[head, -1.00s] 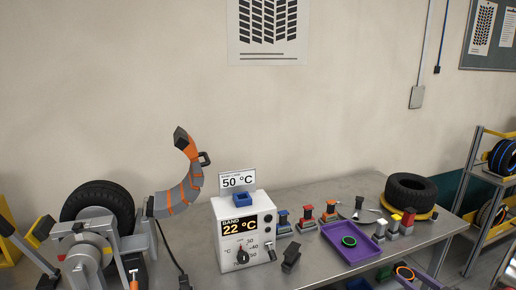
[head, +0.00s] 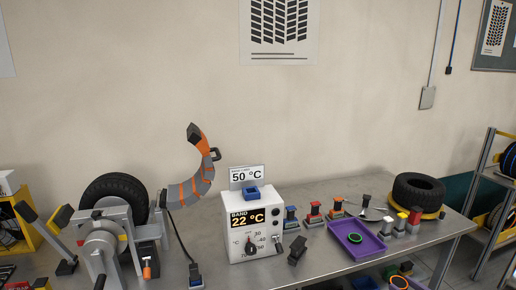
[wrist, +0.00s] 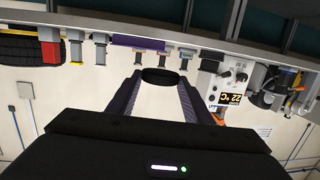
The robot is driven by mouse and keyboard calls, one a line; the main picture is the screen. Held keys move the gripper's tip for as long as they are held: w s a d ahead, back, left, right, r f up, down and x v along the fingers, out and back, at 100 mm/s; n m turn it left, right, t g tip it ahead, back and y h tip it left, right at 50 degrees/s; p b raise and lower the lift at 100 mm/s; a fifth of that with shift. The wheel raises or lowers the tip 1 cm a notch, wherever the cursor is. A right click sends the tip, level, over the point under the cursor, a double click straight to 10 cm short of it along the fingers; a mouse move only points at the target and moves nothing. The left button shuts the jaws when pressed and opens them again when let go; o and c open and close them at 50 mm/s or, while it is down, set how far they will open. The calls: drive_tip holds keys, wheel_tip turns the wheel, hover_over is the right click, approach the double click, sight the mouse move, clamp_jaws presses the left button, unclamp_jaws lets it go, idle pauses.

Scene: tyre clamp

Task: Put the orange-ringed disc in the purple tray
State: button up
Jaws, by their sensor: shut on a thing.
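My gripper (wrist: 160,84) is shut on a dark round disc (wrist: 160,74), which sits between its purple-lined fingers in the wrist view. In the head view the orange-ringed disc (head: 400,282) shows at the bottom edge, between purple finger parts, in front of the table; most of the gripper is cut off there. The purple tray (head: 375,248) lies on the table, behind and left of the disc. A green-ringed disc (head: 354,239) lies in the tray. The wrist view is upside down and shows the tray's edge (wrist: 148,45) beyond the fingers.
Several small coloured-topped blocks stand behind and right of the tray, including a red one (head: 414,217). A tyre (head: 418,190) lies at the back right. A white heater box (head: 254,226) stands left, beside a clamp with a tyre (head: 115,190).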

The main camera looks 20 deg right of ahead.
drive_tip(key=w+a+f+n+g+y, duration=0.1)
drive_tip(key=w+a+n+g+y, duration=0.1)
drive_tip(key=a, duration=1.3)
drive_tip(key=w+a+f+n+g+y, duration=0.1)
drive_tip(key=w+a+n+y, duration=0.3)
drive_tip(key=a, duration=1.1)
drive_tip(key=w+a+f+n+g+y, duration=0.1)
drive_tip(key=w+a+n+g+y, duration=0.2)
drive_tip(key=a, duration=1.2)
drive_tip(key=w+y, duration=0.2)
drive_tip(key=shift+w, duration=0.35)
drive_tip(key=shift+d, duration=0.1)
drive_tip(key=w+r+m+t+h, duration=0.2)
drive_tip(key=w+r+m+h, duration=0.1)
drive_tip(key=r, duration=0.8)
drive_tip(key=w+r+m+t+h, duration=0.3)
drive_tip(key=w+r, duration=0.4)
drive_tip(key=r, duration=0.5)
drive_tip(key=shift+r+m+h, duration=0.2)
drive_tip(key=shift+m+h, duration=0.4)
drive_tip(key=shift+h, duration=0.6)
